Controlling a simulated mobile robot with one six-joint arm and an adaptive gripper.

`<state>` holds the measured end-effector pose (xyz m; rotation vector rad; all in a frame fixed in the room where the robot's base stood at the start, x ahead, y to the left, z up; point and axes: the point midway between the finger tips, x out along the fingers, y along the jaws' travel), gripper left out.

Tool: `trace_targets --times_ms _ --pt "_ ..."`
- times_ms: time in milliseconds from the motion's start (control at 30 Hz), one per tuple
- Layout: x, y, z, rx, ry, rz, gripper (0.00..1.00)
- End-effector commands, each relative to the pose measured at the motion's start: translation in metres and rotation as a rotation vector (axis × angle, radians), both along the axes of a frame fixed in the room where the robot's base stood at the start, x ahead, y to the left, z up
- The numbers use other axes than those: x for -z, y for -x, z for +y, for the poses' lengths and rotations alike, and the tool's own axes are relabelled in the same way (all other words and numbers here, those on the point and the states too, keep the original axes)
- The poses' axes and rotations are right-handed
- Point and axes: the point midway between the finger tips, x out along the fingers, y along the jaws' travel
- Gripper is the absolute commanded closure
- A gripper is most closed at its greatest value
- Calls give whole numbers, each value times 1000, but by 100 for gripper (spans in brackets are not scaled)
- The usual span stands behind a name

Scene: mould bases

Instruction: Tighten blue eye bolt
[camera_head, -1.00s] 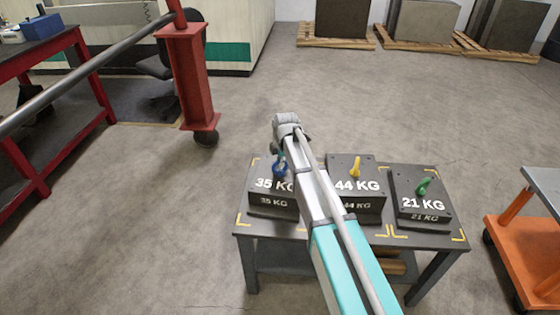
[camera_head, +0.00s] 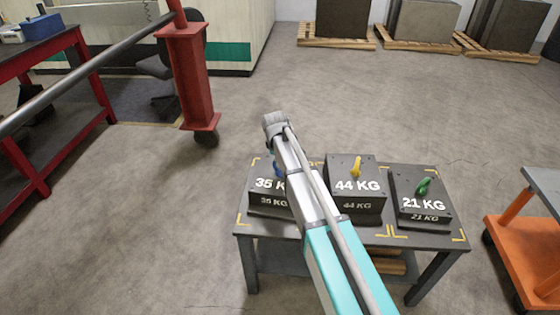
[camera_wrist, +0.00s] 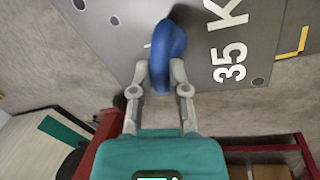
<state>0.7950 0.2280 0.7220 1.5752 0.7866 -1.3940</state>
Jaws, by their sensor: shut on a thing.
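The blue eye bolt (camera_wrist: 170,42) stands on the dark mould base marked 35 KG (camera_head: 264,200). In the wrist view my gripper (camera_wrist: 161,88) has its two fingers on either side of the bolt's ring, shut on it. In the head view my arm hides most of the bolt, and only a small blue part (camera_head: 277,170) shows beside the arm. The bolt's threaded end is hidden, so I cannot tell how far it sits in the block.
The 44 KG block (camera_head: 368,190) with a yellow eye bolt (camera_head: 356,166) and the 21 KG block (camera_head: 408,210) with a green one (camera_head: 423,187) share the dark table (camera_head: 440,244). An orange cart (camera_head: 510,250) stands at right, a red post (camera_head: 190,75) at left.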

Motion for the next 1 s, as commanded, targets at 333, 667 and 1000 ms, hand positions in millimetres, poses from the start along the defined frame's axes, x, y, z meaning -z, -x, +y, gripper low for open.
trace_targets --times_ms 333,667,1000 --pt "-1 -3 1 330 -1 -3 100" --pt "-1 -4 1 643 -1 -3 100" --pt "-1 -5 1 966 -1 -4 100"
